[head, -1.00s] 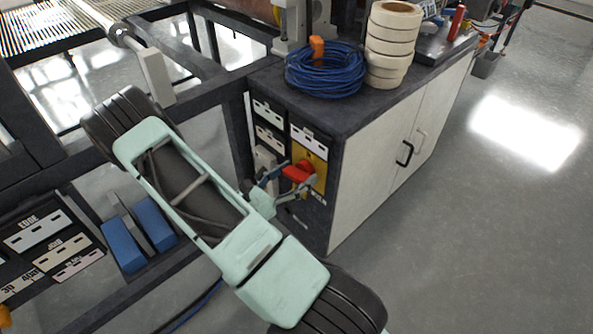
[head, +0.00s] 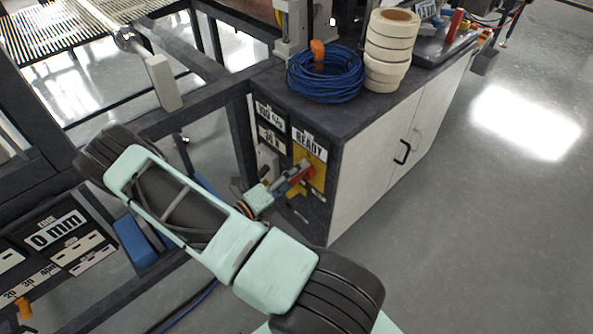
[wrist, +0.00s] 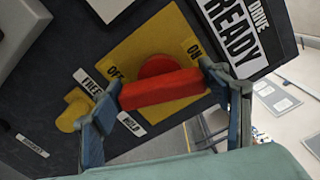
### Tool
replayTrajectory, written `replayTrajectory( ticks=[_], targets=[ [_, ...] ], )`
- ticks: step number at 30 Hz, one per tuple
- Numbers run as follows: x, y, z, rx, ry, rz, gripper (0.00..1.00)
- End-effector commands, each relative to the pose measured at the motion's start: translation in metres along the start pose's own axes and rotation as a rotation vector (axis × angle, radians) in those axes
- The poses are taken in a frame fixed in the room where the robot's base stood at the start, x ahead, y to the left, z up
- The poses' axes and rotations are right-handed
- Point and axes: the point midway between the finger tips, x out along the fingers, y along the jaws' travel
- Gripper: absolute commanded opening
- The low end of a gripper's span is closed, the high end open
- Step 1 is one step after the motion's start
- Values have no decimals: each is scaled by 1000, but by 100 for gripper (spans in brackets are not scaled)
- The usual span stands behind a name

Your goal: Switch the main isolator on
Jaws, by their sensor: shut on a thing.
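The main isolator is a red rotary handle (wrist: 160,89) on a yellow plate (wrist: 150,40), with OFF and ON labels above it in the wrist view. The red bar lies across the plate, its right end below the ON label. My gripper (wrist: 166,92) is shut on the bar, with one blue finger at each end. In the head view my gripper (head: 297,178) is at the cabinet front and partly hides the red handle (head: 308,170). A display beside the plate reads READY (wrist: 232,32).
A smaller yellow knob (wrist: 74,110) with FREE and HOLD labels sits close to the left finger. On the cabinet top (head: 345,118) are a blue cable coil (head: 325,85) and a stack of tape rolls (head: 388,55). A frame rail (head: 200,107) runs behind my arm.

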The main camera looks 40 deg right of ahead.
Motion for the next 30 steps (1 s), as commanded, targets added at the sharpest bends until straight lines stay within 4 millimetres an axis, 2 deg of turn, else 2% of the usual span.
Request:
replayTrajectory(
  ticks=[6, 15, 30],
  targets=[
    [0, 0, 0, -174, 0, 1, 45],
    [0, 2, -1, -329, 1, 1, 45],
    [0, 3, -1, -389, 1, 1, 45]
  ],
)
